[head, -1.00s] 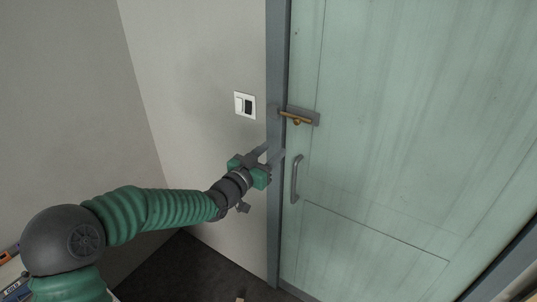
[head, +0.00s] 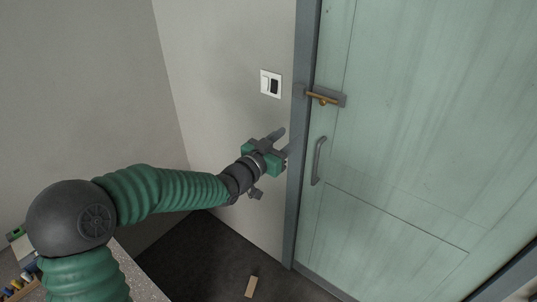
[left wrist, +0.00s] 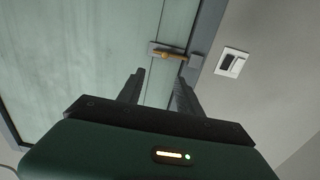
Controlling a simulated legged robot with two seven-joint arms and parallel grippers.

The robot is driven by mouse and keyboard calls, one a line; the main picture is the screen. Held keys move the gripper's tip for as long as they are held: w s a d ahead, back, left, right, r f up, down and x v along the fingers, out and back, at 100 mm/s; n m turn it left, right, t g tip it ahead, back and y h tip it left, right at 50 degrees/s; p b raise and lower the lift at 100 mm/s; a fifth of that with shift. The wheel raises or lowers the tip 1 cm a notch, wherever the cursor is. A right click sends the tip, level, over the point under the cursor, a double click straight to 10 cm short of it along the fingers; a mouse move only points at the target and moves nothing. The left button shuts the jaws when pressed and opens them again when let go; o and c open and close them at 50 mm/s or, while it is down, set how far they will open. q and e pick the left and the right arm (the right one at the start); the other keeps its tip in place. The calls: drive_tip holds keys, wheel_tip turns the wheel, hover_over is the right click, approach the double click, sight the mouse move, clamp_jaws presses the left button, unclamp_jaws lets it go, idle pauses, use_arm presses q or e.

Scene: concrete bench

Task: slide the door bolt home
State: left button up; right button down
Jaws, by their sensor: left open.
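The door bolt (head: 323,98) is a brass rod with a small knob on a grey plate, fixed to the pale green door (head: 400,130) near its left edge. The rod lies roughly level, its left end close to the grey door frame (head: 302,150); I cannot tell whether it enters the frame. The bolt also shows in the left wrist view (left wrist: 171,52), beyond my fingertips. My left gripper (head: 283,140) is open and empty, below and left of the bolt and apart from it. Its two spread fingers show in the left wrist view (left wrist: 160,78). My right gripper is out of view.
A grey door handle (head: 318,160) is below the bolt, right of my gripper. A light switch (head: 271,83) is on the wall left of the frame. A small wooden block (head: 251,286) lies on the dark floor. A speckled bench top (head: 135,275) with small items is at lower left.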

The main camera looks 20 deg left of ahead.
use_arm(q)
drive_tip(key=v, duration=1.3)
drive_tip(key=shift+f+b, duration=0.2)
drive_tip(key=shift+b, duration=0.2)
drive_tip(key=shift+a, duration=0.1)
drive_tip(key=shift+a, duration=0.1)
